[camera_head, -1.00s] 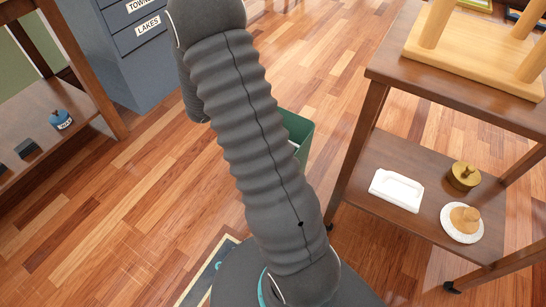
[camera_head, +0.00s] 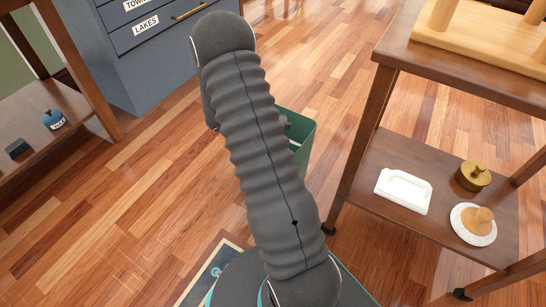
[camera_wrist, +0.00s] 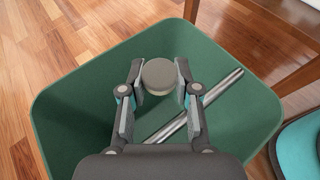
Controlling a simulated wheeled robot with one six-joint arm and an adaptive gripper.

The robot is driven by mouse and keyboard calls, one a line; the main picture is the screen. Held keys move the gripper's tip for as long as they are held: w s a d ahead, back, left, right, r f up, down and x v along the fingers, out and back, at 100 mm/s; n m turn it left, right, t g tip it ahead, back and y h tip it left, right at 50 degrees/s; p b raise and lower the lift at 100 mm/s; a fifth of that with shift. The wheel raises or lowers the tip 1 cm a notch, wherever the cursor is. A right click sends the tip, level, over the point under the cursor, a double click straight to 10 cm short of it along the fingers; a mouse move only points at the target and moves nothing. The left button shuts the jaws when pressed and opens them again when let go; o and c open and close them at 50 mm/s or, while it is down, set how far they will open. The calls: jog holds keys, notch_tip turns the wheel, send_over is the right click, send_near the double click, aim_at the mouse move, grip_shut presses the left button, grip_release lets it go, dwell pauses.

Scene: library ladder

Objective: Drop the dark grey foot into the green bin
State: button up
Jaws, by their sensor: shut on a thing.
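The dark grey foot (camera_wrist: 159,75) is a short round piece with a paler lower edge, in the middle of the wrist view. My gripper (camera_wrist: 157,83) is shut on it, with one finger on each side. Both are over the opening of the green bin (camera_wrist: 70,115). I cannot tell how far above the bin's floor the foot is. In the head view the green bin (camera_head: 302,142) shows only in part behind my arm.
A metal rod (camera_wrist: 222,88) lies slantwise in the bin. A brown trolley (camera_head: 365,130) stands right of the bin, bearing a white tray (camera_head: 403,191), a brass pot (camera_head: 473,176) and a plate (camera_head: 474,235). A blue-grey cabinet (camera_head: 150,60) stands behind. Wooden floor lies open between.

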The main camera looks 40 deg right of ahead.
jog(key=shift+f+b, duration=0.3)
jog(key=shift+f, duration=0.45)
jog(key=o, duration=0.8)
jog(key=shift+w+a+r, duration=0.1)
jog(key=v, duration=1.1)
jog(key=shift+a+r, duration=0.15)
jog(key=shift+a, duration=0.2)
